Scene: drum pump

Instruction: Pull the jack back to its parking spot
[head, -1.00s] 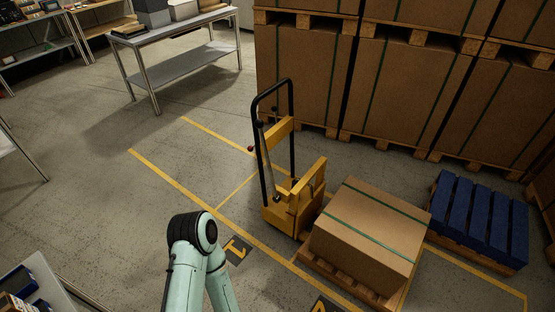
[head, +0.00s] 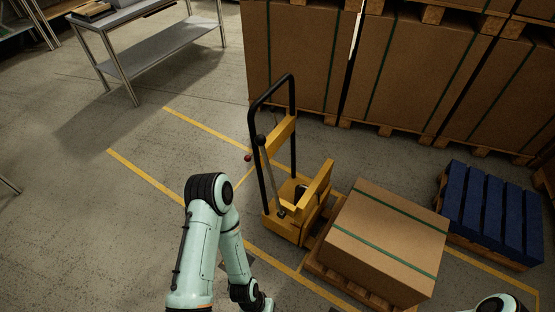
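The yellow pallet jack (head: 285,226) stands upright in the middle of the head view, with a black hoop handle (head: 252,125) and a lever with a dark knob. Its right side is close against a wooden pallet (head: 330,284) carrying a strapped cardboard box (head: 385,240). Whether its forks are under the pallet is hidden. A yellow-lined floor bay (head: 200,130) is to the left of the jack. My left arm reaches up in front of the jack and bends down, its gripper out of view below the frame. Part of my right arm shows at the bottom right; its gripper is not visible.
Tall strapped boxes on pallets (head: 295,60) stand behind the jack. A blue-topped pallet (head: 490,210) is at the right. A grey metal table (head: 150,45) stands at the upper left. The floor at the left is clear.

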